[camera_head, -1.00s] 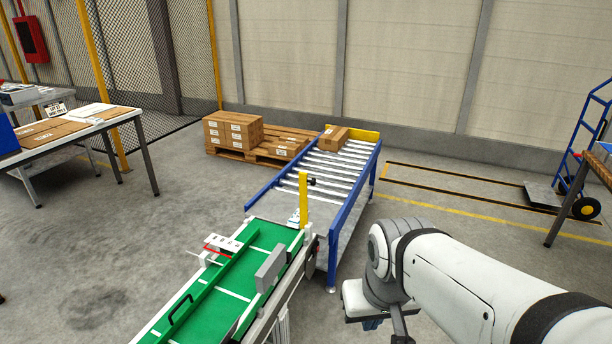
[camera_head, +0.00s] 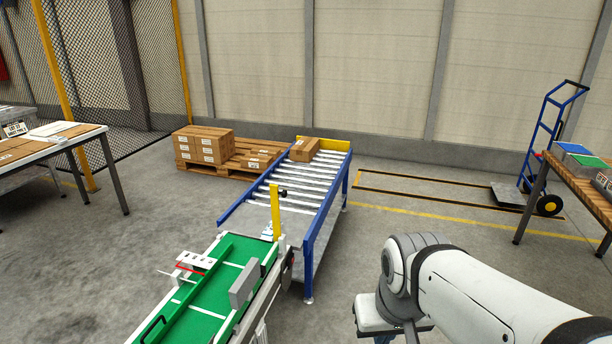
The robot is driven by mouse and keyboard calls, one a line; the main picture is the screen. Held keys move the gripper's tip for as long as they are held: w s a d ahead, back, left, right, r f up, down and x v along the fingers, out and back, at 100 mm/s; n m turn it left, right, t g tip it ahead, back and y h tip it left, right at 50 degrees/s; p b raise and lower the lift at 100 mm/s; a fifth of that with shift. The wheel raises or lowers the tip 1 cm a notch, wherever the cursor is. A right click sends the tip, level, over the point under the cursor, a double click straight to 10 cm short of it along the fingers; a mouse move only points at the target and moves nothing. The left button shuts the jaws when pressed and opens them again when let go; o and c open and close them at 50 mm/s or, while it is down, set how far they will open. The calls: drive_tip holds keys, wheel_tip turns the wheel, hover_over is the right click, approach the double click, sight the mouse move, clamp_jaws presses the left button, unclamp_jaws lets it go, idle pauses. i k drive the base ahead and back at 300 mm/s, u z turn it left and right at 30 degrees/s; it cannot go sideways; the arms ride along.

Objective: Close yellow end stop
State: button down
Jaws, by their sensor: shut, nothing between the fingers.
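A yellow upright bar (camera_head: 275,211) with a small black knob near its top stands at the far end of the green belt conveyor (camera_head: 208,310), where it meets the roller table (camera_head: 303,192). A yellow plate (camera_head: 331,144) also spans the far end of the roller table. I cannot tell for certain which of the two is the end stop. My white arm enters at the lower right, and its wrist hangs to the right of the conveyor, well apart from both yellow parts. My gripper's fingers are below the picture's edge.
A cardboard box (camera_head: 305,149) sits on the rollers near the yellow plate. A grey block (camera_head: 244,284) stands at the belt's right edge. A pallet with boxes (camera_head: 203,146) is behind. Tables stand left and right, with a blue hand truck (camera_head: 546,150). Floor right of the rollers is clear.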

sight(274, 193)
drive_tip(key=z, duration=0.25)
drive_tip(key=i, duration=1.25)
drive_tip(key=u, duration=0.2)
